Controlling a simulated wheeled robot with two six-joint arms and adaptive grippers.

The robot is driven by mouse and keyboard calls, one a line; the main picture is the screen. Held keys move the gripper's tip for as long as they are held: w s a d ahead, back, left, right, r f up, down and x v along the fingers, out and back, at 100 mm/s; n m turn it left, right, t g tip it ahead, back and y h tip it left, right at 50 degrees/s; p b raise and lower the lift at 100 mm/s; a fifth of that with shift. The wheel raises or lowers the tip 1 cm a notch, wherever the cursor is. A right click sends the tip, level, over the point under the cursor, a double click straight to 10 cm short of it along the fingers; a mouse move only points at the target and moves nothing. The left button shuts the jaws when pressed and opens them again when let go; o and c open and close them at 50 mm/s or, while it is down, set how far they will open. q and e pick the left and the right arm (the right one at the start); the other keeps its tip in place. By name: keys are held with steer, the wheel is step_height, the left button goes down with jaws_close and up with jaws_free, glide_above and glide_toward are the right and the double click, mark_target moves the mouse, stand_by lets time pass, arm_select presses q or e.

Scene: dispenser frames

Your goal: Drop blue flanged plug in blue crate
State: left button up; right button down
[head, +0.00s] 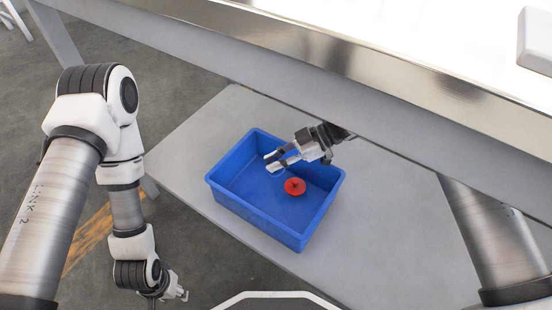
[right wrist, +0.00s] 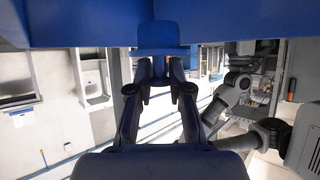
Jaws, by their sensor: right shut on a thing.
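The blue crate (head: 228,203) stands open on a grey lower table. My right gripper (head: 271,163) reaches in over the crate from the back right, its fingers pointing left. In the right wrist view a blue flanged piece, which looks like the blue flanged plug (right wrist: 163,51), sits at the fingertips (right wrist: 163,75), and my right gripper is shut on it. In the head view the plug is hard to pick out against the blue crate. My left gripper (head: 178,292) hangs low at the left, away from the crate; its finger opening is too small to judge.
A red flanged piece (head: 295,187) lies on the crate floor below and right of my right gripper. A higher white table with a metal edge (head: 290,55) runs above and behind the crate. The grey lower table (head: 385,220) is bare right of the crate.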

steer(key=c, duration=1)
jaws_free()
steer(key=v, duration=1.2)
steer(key=shift+f, duration=0.1)
